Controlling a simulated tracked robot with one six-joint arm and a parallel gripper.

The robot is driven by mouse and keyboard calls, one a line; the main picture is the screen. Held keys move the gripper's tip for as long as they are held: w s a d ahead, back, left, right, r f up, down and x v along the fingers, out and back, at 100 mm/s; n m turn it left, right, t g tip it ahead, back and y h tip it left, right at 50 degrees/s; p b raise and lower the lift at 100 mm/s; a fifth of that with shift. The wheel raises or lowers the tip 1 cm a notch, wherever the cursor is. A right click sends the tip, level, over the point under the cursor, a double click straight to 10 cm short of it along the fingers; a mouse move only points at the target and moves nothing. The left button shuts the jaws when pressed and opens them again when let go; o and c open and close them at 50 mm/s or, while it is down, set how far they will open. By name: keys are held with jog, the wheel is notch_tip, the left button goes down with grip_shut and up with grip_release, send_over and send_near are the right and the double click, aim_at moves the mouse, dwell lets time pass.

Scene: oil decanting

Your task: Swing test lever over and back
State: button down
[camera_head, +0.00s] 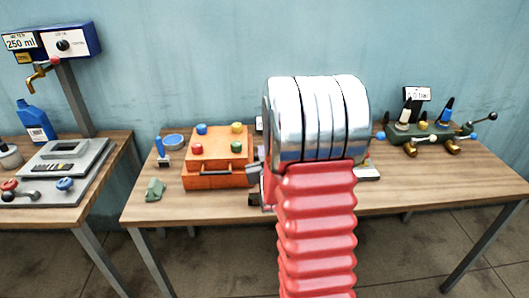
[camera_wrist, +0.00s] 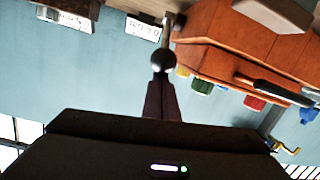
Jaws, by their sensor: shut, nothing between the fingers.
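In the wrist view, which is upside down, a pale metal lever rod (camera_wrist: 167,30) ends in a dark round knob (camera_wrist: 162,60). It looks like the test lever. My gripper (camera_wrist: 161,84) is shut and empty, its dark fingertips right at the knob. I cannot tell whether they touch it. In the head view my arm covers the middle of the table, and this lever cannot be made out there.
An orange box (camera_head: 216,176) with coloured knobs stands left of my arm; it also shows in the wrist view (camera_wrist: 230,38). A green valve unit (camera_head: 427,133) with levers stands at the right. A blue bottle (camera_head: 35,122) stands on the left table. The front right tabletop (camera_head: 440,182) is clear.

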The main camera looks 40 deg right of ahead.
jog(key=shift+s+f, duration=0.25)
jog(key=shift+f, duration=0.25)
jog(key=shift+s+a, duration=0.1)
jog(key=shift+a, duration=0.05)
jog(key=r, duration=0.1)
jog(key=w+r, duration=0.2)
jog(key=r, duration=0.1)
jog(key=shift+d, duration=0.2)
jog(key=shift+s+a+r, duration=0.15)
jog(key=shift+s, duration=0.05)
jog(key=f+v, duration=0.1)
jog(key=v, duration=0.8)
jog(key=shift+s+r, duration=0.15)
jog(key=shift+r, duration=0.2)
